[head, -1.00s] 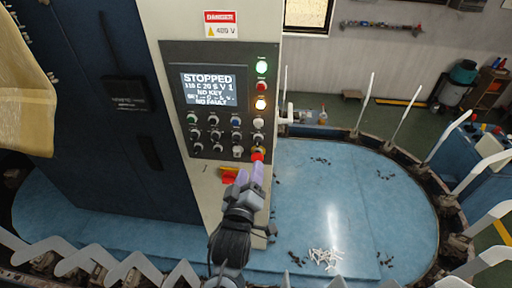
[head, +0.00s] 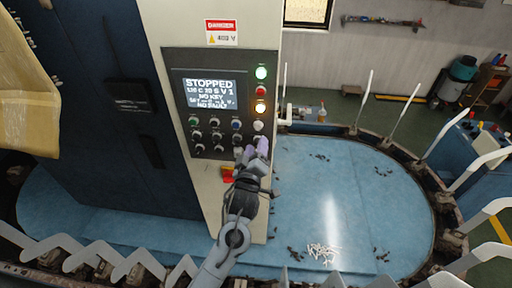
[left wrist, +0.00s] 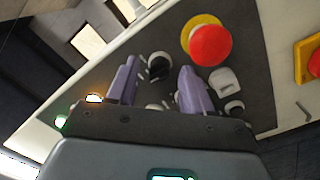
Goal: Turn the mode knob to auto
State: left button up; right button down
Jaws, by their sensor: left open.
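The grey control panel (head: 204,62) stands on a pale column, with rows of knobs below its screen. Their labels are too small to read, so I cannot tell which is the mode knob. My left gripper (head: 251,149) is open in front of the panel's lower right part, hiding some controls. In the left wrist view, its two purple fingers (left wrist: 160,82) stand apart, with a dark knob (left wrist: 158,67) showing between and beyond them. I cannot tell whether they touch it. A grey knob (left wrist: 223,80) is just right of the right finger. My right gripper is not in view.
A red mushroom button (left wrist: 210,45) on a yellow base is close beyond the fingers. A red and yellow switch (left wrist: 312,62) is further right. The screen (head: 210,88) reads STOPPED, NO KEY, NO FAULT.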

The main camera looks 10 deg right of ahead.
pick_arm(q)
grip_shut()
dwell(0.4)
jog(key=shift+m, duration=0.3)
jog(key=m, duration=0.6)
jog(key=shift+m, duration=1)
jog(key=shift+y, duration=0.3)
